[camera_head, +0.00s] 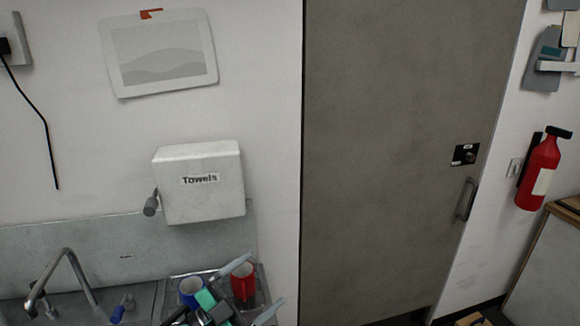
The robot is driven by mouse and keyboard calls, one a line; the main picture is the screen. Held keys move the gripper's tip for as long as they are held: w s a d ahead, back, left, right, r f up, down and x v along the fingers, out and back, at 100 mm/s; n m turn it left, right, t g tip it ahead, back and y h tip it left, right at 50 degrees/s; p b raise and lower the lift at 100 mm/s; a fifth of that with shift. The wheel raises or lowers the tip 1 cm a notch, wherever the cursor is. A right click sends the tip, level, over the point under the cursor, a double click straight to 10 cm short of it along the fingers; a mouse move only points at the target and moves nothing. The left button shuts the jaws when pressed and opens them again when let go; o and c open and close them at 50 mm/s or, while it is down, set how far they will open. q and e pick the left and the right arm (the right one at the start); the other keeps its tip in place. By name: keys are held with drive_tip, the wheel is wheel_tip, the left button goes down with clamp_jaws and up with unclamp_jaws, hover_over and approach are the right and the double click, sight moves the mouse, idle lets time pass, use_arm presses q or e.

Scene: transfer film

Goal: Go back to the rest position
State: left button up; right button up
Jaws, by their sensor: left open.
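My left gripper (264,280) shows at the bottom edge of the head view, left of the centre. Its two pale fingers are spread apart, and I see nothing held between them. Behind it are a red cup (243,284) and a blue cup (191,289) on a metal draining tray (262,283). The gripper overlaps the tray and part of the cups in the picture; I cannot tell whether it touches them. My right gripper is not in view.
A sink with a curved tap (67,258) is at the lower left. A white towel box (199,183) hangs on the wall above the tray. A grey door (400,150) is shut.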

use_arm(q)
drive_tip(key=s+a+f+n+t+y, duration=0.1)
drive_tip(key=a+f+n+t+y, duration=0.1)
drive_tip(key=a+f+n+y, duration=0.5)
drive_tip(key=s+a+f+n+t+y, duration=0.2)
drive_tip(key=a+f+n+y, duration=0.1)
drive_tip(key=a+n+y, duration=0.65)
drive_tip(key=s+f+g+y, duration=0.1)
drive_tip(key=s+f+g, duration=0.65)
drive_tip(key=s, duration=0.45)
drive_tip(key=s+f+g, duration=0.6)
drive_tip(key=s+f, duration=0.3)
drive_tip(key=s, duration=0.2)
wheel_tip(320, 180, down, 36)
drive_tip(key=s+r+b, duration=0.1)
drive_tip(key=b, duration=0.3)
drive_tip(key=s+a+f+g+b, duration=0.2)
drive_tip(key=s+a+f, duration=0.1)
drive_tip(key=s+f, duration=1.5)
wheel_tip(320, 180, down, 3)
drive_tip(key=shift+s+f+b, duration=0.1)
drive_tip(key=shift+s+b, duration=0.2)
drive_tip(key=shift+s, duration=0.05)
